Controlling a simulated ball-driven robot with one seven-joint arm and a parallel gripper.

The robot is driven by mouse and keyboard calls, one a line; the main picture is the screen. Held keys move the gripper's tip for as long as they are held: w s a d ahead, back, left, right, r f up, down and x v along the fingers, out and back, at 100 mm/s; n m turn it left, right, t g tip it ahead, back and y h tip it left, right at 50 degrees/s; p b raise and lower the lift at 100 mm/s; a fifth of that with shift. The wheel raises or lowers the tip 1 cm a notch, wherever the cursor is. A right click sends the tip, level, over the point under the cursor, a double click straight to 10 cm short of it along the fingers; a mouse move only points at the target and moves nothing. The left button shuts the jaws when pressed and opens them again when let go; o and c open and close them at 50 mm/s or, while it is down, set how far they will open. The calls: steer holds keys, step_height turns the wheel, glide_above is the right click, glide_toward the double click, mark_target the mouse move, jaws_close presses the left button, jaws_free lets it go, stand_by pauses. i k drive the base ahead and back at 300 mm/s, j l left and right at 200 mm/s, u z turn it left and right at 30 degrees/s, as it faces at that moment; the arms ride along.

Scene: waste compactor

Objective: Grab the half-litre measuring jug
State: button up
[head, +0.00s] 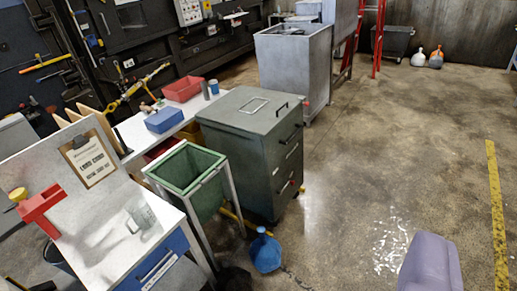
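A clear, greyish measuring jug (145,215) stands on the white-topped workbench (105,245) at the lower left. Its handle points to the left, and pale shadows fall on the bench top beside it. Its markings are too small to read. A blue jug-like container (265,252) with a narrow top stands on the floor to the right of the bench. My gripper is not in view.
A green bin (188,168) in a frame and a dark green cabinet (245,125) stand beyond the bench. A lavender shape (430,265) fills the bottom right. Concrete floor is clear at centre right.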

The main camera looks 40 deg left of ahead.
mark_target(138, 208)
steer(key=i+j+u, duration=0.1)
steer(key=i+u, duration=0.85)
steer(key=i+l+u, duration=0.2)
steer(key=i+u, duration=0.45)
steer(key=u, duration=0.25)
steer(key=i+u, duration=0.25)
steer(key=u, duration=0.2)
steer(key=i+u, duration=0.2)
steer(key=u, duration=0.2)
steer(key=i+l+u, duration=0.15)
steer(key=u, duration=0.55)
